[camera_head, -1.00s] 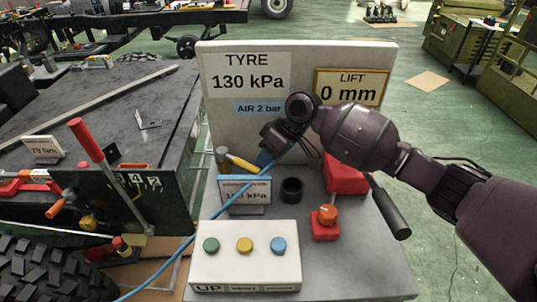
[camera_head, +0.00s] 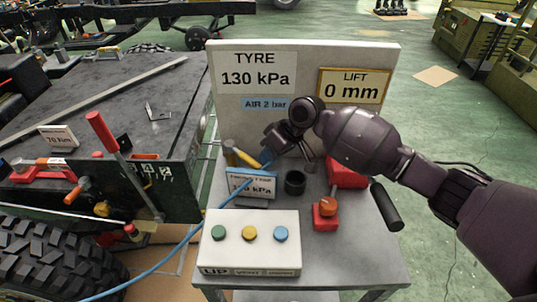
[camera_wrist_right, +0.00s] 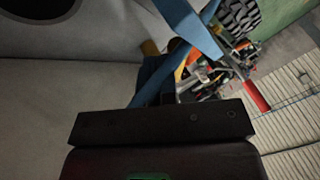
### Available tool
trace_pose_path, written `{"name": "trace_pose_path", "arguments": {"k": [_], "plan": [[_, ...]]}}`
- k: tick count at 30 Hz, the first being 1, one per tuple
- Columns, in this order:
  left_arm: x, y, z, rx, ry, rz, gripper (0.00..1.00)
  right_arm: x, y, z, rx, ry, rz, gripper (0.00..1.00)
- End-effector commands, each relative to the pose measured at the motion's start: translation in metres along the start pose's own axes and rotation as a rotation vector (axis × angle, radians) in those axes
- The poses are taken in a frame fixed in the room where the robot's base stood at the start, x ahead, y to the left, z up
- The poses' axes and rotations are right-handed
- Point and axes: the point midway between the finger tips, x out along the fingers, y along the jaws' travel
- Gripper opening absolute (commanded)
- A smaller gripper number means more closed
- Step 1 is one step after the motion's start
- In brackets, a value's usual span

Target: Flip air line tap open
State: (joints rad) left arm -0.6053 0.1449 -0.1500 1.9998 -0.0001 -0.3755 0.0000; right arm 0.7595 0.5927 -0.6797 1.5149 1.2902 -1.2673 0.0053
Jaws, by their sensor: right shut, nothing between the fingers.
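The air line tap appears as a yellow lever (camera_head: 243,155) with a brass-coloured end, low in front of the grey panel on the bench. A blue air hose (camera_head: 165,258) runs from near it past the small sign to the lower left. My right gripper (camera_head: 270,150) is shut and empty, close to the right of the yellow lever; I cannot tell if they touch. In the right wrist view, a blue band (camera_wrist_right: 185,25) crosses above the dark gripper, with a bit of yellow behind it. My left gripper is not in view.
The panel (camera_head: 225,130) reads TYRE 130 kPa, AIR 2 bar and LIFT 0 mm. A white button box (camera_head: 250,255), a small sign (camera_head: 252,184), a black cup (camera_head: 295,183) and a red block with an orange knob (camera_head: 326,210) crowd the bench. A tyre (camera_head: 55,250) stands left.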

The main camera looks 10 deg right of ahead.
Motion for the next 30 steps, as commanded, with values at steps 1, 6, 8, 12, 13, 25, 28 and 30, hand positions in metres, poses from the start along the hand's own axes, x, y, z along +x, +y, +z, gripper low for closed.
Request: {"name": "trace_pose_path", "arguments": {"k": [1,6,8,12,13,25,28,30], "plan": [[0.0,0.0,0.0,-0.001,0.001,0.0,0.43,0.0,0.0,0.0,0.0,0.0,0.0,0.0],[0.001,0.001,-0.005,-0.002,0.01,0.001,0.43,-0.003,0.0,0.0,-0.001,0.001,0.0,0.0],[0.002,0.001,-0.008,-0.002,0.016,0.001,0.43,-0.008,0.0,-0.001,-0.001,0.002,0.0,0.0],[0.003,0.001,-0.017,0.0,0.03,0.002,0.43,-0.028,0.0,-0.001,-0.002,0.002,0.002,0.0],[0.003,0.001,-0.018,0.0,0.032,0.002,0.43,-0.034,0.0,-0.001,-0.002,0.002,0.003,0.0],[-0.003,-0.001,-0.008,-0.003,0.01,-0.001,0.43,-0.097,0.0,0.0,-0.001,0.001,0.001,0.0],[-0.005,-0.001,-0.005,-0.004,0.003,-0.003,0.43,-0.104,0.0,0.0,-0.001,0.0,0.0,0.0],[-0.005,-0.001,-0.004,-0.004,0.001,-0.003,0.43,-0.104,0.002,-0.001,-0.004,0.004,-0.008,0.0]]}}
